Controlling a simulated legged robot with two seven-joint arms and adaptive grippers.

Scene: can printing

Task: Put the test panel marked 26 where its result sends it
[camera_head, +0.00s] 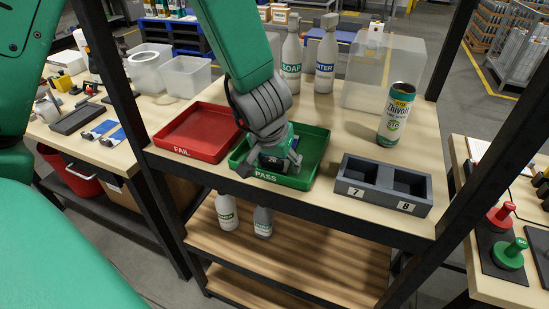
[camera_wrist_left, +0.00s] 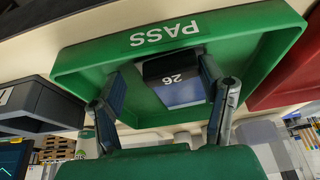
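The test panel marked 26 (camera_wrist_left: 176,92) is dark with a white number and a blue-grey face. It is inside the green PASS tray (camera_wrist_left: 98,58); I cannot tell whether it rests flat on the floor. In the head view the panel (camera_head: 271,163) shows partly under my left gripper (camera_head: 270,170), in the green PASS tray (camera_head: 316,150). The left fingers (camera_wrist_left: 165,88) are spread on either side of the panel, with a gap visible on one side. The red FAIL tray (camera_head: 192,133) stands to the left and looks empty. My right gripper is not in view.
A dark two-slot holder marked 7 and 8 (camera_head: 383,184) stands right of the PASS tray. A can (camera_head: 396,112), SOAP bottle (camera_head: 291,60), WATER bottle (camera_head: 326,60) and clear bin (camera_head: 383,70) stand behind. Dark frame posts (camera_head: 460,125) flank the table.

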